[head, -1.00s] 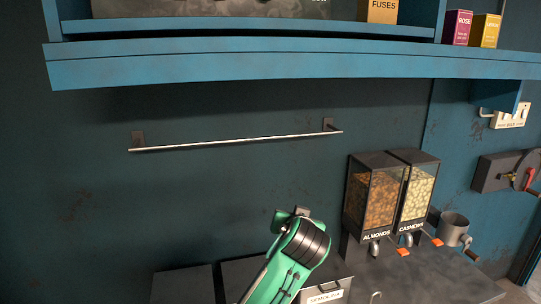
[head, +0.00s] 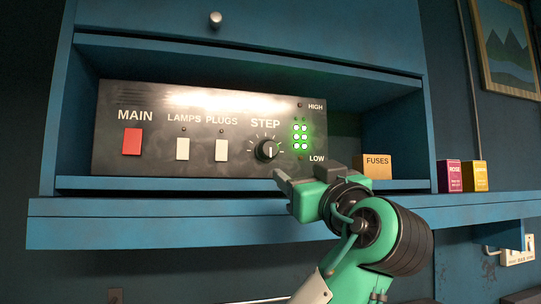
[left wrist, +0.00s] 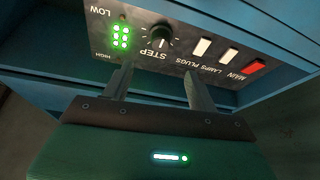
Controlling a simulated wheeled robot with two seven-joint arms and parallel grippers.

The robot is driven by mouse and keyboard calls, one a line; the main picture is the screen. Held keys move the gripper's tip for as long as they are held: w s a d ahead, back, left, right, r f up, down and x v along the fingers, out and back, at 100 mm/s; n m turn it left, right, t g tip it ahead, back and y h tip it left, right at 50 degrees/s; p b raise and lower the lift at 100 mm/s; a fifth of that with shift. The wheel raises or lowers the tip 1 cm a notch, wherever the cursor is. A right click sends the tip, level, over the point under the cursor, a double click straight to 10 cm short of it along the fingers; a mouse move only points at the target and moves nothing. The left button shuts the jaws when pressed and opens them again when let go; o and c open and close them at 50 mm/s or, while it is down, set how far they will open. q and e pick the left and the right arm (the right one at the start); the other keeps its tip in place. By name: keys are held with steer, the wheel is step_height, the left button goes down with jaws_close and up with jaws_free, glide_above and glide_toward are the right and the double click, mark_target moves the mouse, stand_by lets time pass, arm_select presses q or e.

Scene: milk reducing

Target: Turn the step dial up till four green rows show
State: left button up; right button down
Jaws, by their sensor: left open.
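The step dial (head: 267,149) is a round black knob under the word STEP on a dark panel (head: 240,110). Its white pointer points about downward. The green lights (head: 300,136) right of it, between HIGH and LOW, appear as three lit rows of two. In the left wrist view the dial (left wrist: 160,37) and green lights (left wrist: 120,37) show upside down. My left gripper (head: 280,179) is just below and in front of the dial, apart from it. Its fingers (left wrist: 158,85) are spread and empty in the left wrist view. My right gripper is not in view.
The panel stands in a blue shelf recess with a front ledge (head: 130,228). A red MAIN switch (head: 132,141) and two white switches (head: 182,149) sit left of the dial. A FUSES box (head: 376,168) stands right of the panel, close to my arm.

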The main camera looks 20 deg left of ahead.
mark_target(271, 151)
arm_select(q)
steer(key=p+x, duration=0.2)
steer(key=x, duration=0.2)
steer(key=p+x, duration=0.3)
steer(key=x, duration=0.1)
steer(key=p+x, duration=0.2)
steer(key=x, duration=0.2)
steer(key=shift+s+r+p, duration=0.15)
steer(key=shift+r+p, duration=0.25)
steer(key=shift+p+x, duration=0.5)
steer(key=shift+x, duration=0.4)
steer(key=shift+f, duration=0.2)
steer(key=shift+c, duration=0.2)
